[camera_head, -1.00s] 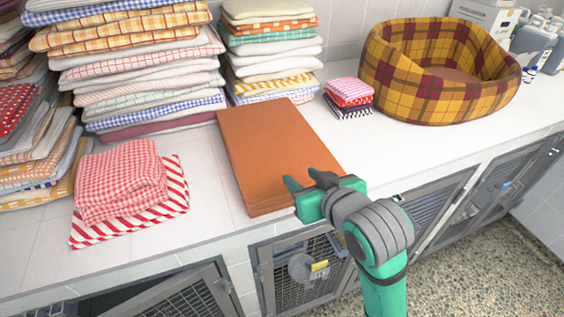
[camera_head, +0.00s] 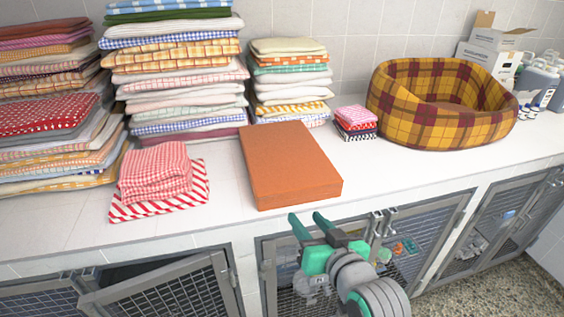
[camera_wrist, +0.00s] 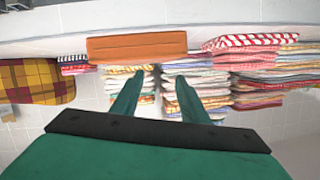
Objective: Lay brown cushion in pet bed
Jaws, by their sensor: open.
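The brown cushion (camera_head: 288,165) is a flat orange-brown rectangular block lying on the white counter near its front edge. It also shows in the wrist view (camera_wrist: 137,47), where the picture is upside down. The pet bed (camera_head: 440,108) is yellow and maroon plaid with a raised rim and a low front, on the counter at the right. Part of it shows in the wrist view (camera_wrist: 38,82). My gripper (camera_head: 307,220) is open and empty, in front of the counter edge just below the cushion and apart from it. Its fingers (camera_wrist: 150,95) point towards the cushion and towel stacks.
Folded red-checked towels (camera_head: 155,178) lie left of the cushion. Tall towel stacks (camera_head: 180,80) stand behind. A small folded pile (camera_head: 356,123) sits between cushion and bed. Boxes (camera_head: 492,48) and bottles (camera_head: 540,80) stand far right. Mesh kennel doors (camera_head: 165,285) line the front below; one is ajar.

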